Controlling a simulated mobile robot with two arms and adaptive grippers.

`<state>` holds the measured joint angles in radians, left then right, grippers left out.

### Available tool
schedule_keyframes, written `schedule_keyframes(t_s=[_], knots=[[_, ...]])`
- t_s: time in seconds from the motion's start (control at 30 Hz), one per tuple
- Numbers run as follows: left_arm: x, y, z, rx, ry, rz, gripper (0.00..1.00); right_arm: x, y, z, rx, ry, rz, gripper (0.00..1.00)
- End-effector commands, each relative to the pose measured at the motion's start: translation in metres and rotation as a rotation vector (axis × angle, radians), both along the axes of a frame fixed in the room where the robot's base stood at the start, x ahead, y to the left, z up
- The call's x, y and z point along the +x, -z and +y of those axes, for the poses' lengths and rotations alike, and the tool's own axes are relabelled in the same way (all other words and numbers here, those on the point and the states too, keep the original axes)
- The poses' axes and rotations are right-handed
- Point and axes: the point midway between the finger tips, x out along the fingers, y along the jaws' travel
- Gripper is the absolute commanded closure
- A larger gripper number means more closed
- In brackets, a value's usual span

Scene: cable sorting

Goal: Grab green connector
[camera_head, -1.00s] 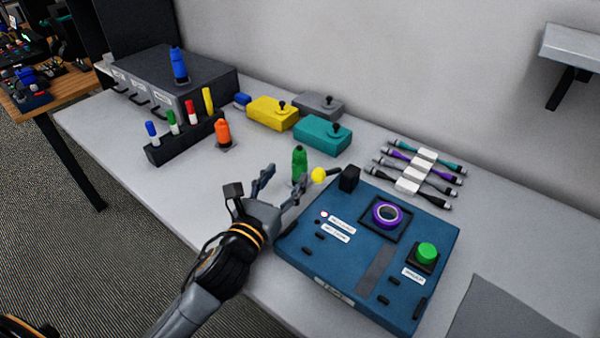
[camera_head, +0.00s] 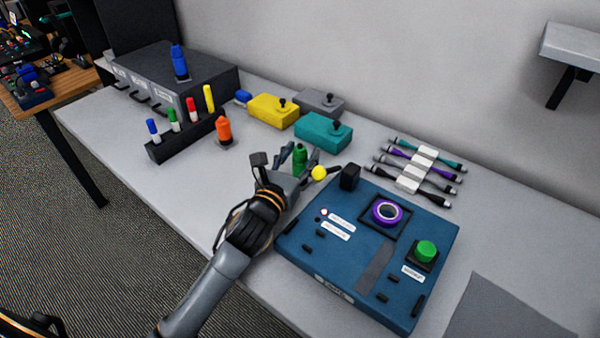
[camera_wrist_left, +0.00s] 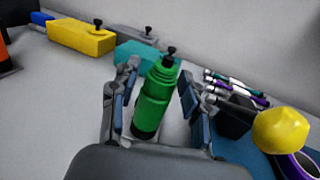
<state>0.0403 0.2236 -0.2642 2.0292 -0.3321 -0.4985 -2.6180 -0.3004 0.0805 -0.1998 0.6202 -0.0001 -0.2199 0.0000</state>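The green connector (camera_head: 300,157) stands upright on the table behind the blue panel's left corner. In the left wrist view the green connector (camera_wrist_left: 156,98) stands between the two fingers, with a gap visible on each side. My left gripper (camera_head: 299,160) is open around it, its fingers on either side. In the left wrist view the gripper (camera_wrist_left: 154,100) has its blue finger pads facing the connector.
A yellow ball-topped lever (camera_head: 319,173) on the blue panel (camera_head: 340,270) is close to the gripper's right finger. An orange connector (camera_head: 223,129), yellow box (camera_head: 273,110) and teal box (camera_head: 322,132) stand further back. Cables (camera_head: 440,163) lie at right.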

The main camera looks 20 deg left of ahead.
Motion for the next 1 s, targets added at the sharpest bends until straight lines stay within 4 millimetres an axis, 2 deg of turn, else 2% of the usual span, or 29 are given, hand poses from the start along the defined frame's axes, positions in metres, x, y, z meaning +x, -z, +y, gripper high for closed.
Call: schedule_keyframes(t_s=[0.03, 0.17, 0.2, 0.57, 0.73, 0.87, 1.0], knots=[[0.000, 0.000, 0.000, 0.000, 0.000, 0.000, 0.71, -0.001, 0.000, 0.000, 0.000, 0.000, 0.002, 0.45], [0.000, 0.000, 0.000, 0.000, 0.000, 0.000, 0.97, -0.001, 0.000, 0.000, -0.001, 0.000, 0.003, 0.45], [0.000, 0.000, 0.000, 0.000, 0.000, 0.000, 1.00, -0.002, 0.000, 0.000, -0.001, 0.000, 0.003, 0.45], [0.000, -0.001, 0.000, 0.001, 0.000, -0.001, 1.00, -0.001, 0.000, 0.000, 0.001, 0.000, 0.002, 0.45], [0.000, -0.011, 0.000, 0.002, 0.001, -0.004, 1.00, -0.001, -0.002, 0.000, 0.001, 0.000, 0.002, 0.45], [0.000, -0.033, 0.000, 0.007, 0.002, -0.010, 1.00, -0.001, -0.005, 0.000, 0.001, 0.000, 0.002, 0.45], [-0.026, -0.066, 0.001, 0.005, 0.003, -0.008, 1.00, 0.000, -0.013, 0.000, 0.001, 0.000, 0.001, 0.45]])
